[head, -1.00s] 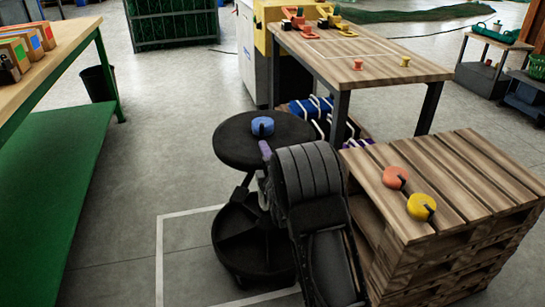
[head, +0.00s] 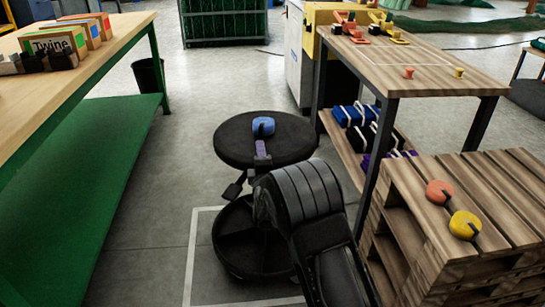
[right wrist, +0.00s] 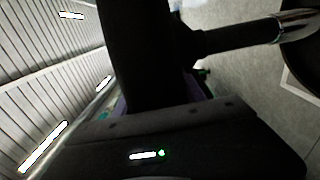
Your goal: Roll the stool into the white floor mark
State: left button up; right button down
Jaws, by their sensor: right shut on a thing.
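The stool (head: 235,148) has a round black seat and a wide round black base (head: 232,250). It stands upright. A blue roll (head: 263,126) with a dark strap lies on the seat. The white floor mark (head: 190,250) is an outline around the base's left, back and front; its right side is hidden behind my arm. The base's left edge is just inside the left line. My right gripper (head: 261,150) is shut on the stool at the near seat edge; its fingers are partly hidden. In the right wrist view, a dark part (right wrist: 150,50) fills the jaws. My left gripper is out of view.
A wooden pallet stack (head: 430,225) with orange and yellow rolls stands close at the right. A wooden table (head: 400,55) is behind it. A green-framed bench (head: 90,150) runs along the left. Floor is clear between the bench and the stool.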

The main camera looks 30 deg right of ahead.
aim_at(238, 154)
jog(key=w+a, duration=0.1)
jog(key=a, duration=0.1)
jog(key=w+a, duration=0.1)
jog(key=a, duration=0.1)
jog(key=w+a, duration=0.2)
jog(key=shift+a, duration=0.15)
jog(key=c, duration=0.6)
grip_release()
jog(key=shift+s, duration=0.1)
